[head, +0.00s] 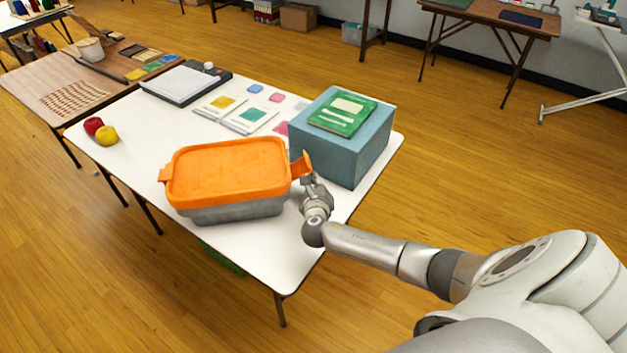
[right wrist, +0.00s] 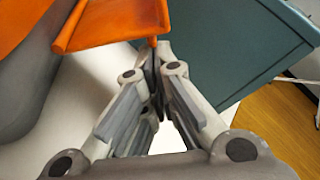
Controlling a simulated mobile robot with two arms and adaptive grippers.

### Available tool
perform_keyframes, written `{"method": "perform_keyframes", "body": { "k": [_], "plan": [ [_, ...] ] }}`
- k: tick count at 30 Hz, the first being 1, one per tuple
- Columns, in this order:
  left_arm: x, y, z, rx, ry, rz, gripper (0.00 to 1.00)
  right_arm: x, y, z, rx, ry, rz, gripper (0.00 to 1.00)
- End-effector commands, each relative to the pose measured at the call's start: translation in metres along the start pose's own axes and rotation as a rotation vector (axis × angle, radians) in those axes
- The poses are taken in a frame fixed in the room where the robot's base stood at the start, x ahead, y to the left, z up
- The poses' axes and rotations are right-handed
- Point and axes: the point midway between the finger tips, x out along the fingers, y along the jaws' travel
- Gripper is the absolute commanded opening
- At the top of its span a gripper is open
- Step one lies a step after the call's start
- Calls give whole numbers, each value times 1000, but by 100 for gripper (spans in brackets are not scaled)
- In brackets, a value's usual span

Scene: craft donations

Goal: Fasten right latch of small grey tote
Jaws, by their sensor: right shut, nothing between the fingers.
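The small grey tote (head: 237,213) with its orange lid (head: 228,170) stands on the white table. Its right latch (head: 301,164) is an orange flap that sticks outward and up from the lid's right end. The left latch (head: 165,173) shows at the lid's left end. My right gripper (head: 308,180) is shut and empty, just under the right latch's outer end. In the right wrist view the closed fingertips (right wrist: 152,47) are at the lower edge of the orange latch (right wrist: 108,25); I cannot tell whether they touch. My left gripper is not in view.
A blue-grey box (head: 342,140) with a green book (head: 343,114) on top stands close behind and right of the latch. A red apple (head: 94,126) and a yellow apple (head: 106,136) lie at the table's left. The white table (head: 150,130) is clear left of the tote.

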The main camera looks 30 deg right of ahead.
Motion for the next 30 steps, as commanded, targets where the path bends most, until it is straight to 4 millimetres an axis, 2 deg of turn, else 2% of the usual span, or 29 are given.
{"method": "perform_keyframes", "body": {
  "k": [1, 12, 21, 30],
  "plan": [
    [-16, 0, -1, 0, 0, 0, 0, -3, -6, 10, -42, 0, -13, 0],
    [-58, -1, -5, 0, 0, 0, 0, -10, -17, 28, -370, 0, -128, 0],
    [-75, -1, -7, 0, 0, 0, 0, -14, -20, 41, -577, -1, -201, 0],
    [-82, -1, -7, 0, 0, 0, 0, -16, -20, 48, -687, -1, -240, 0]
  ]
}}
